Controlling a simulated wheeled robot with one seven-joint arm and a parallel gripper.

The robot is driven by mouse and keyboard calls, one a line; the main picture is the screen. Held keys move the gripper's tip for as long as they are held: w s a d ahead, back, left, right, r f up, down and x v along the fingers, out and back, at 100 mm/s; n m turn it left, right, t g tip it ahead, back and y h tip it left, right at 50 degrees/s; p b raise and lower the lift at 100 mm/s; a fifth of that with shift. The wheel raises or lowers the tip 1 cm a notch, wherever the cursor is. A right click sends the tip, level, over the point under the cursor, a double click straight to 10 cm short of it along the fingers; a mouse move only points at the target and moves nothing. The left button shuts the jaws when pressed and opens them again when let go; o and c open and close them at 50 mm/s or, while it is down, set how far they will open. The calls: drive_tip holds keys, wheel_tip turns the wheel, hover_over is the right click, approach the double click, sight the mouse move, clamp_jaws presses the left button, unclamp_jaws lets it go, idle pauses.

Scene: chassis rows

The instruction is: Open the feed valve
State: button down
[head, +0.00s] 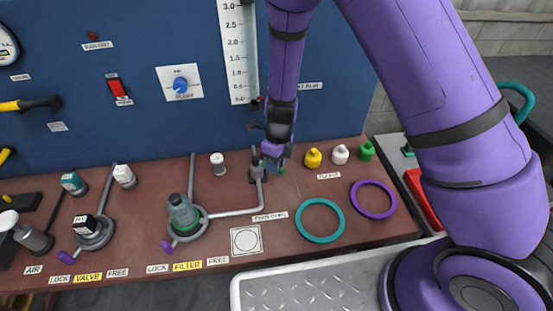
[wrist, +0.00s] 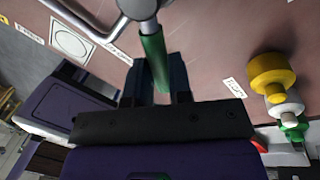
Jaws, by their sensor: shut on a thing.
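The feed valve appears to be the grey fitting (head: 257,170) on the bent pipe at the middle of the bench. In the wrist view its green lever handle (wrist: 154,56) runs from the metal pipe end (wrist: 138,8) down between my two dark fingers. My gripper (head: 279,160) is at the right side of the fitting, pointing down at the bench. In the wrist view my gripper (wrist: 159,78) is shut on the green handle. The lower part of the handle is hidden by the fingers in the head view, where only a little green shows.
Yellow, white and green caps (head: 313,158) stand just right of my gripper. A teal ring (head: 320,202) and a purple ring (head: 373,184) lie at the front right. A filter unit (head: 183,214) stands left of the pipe. The blue panel (head: 130,80) rises close behind.

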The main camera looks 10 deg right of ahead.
drive_tip(key=m, duration=0.1)
drive_tip(key=s+a+m, duration=0.1)
drive_tip(key=m, duration=0.1)
drive_tip(key=shift+s, duration=0.1)
drive_tip(key=m, duration=0.1)
drive_tip(key=a+m+t, duration=0.1)
drive_tip(key=shift+s+a+m+y, duration=0.15)
drive_tip(key=shift+s+m+y, duration=0.15)
drive_tip(key=shift+s, duration=0.1)
drive_tip(key=shift+s+a+m, duration=0.25)
drive_tip(key=shift+a+m, duration=0.35)
drive_tip(key=shift+m, duration=0.6)
drive_tip(key=shift+s+a+m+t, duration=0.1)
drive_tip(key=shift+a+m+t, duration=0.45)
drive_tip(key=shift+m, duration=0.75)
drive_tip(key=shift+a, duration=0.2)
drive_tip(key=c, duration=1)
unclamp_jaws()
drive_tip(key=shift+c, duration=0.2)
wheel_tip(320, 180, up, 11)
drive_tip(key=d, duration=0.2)
drive_tip(key=shift+f, duration=0.15)
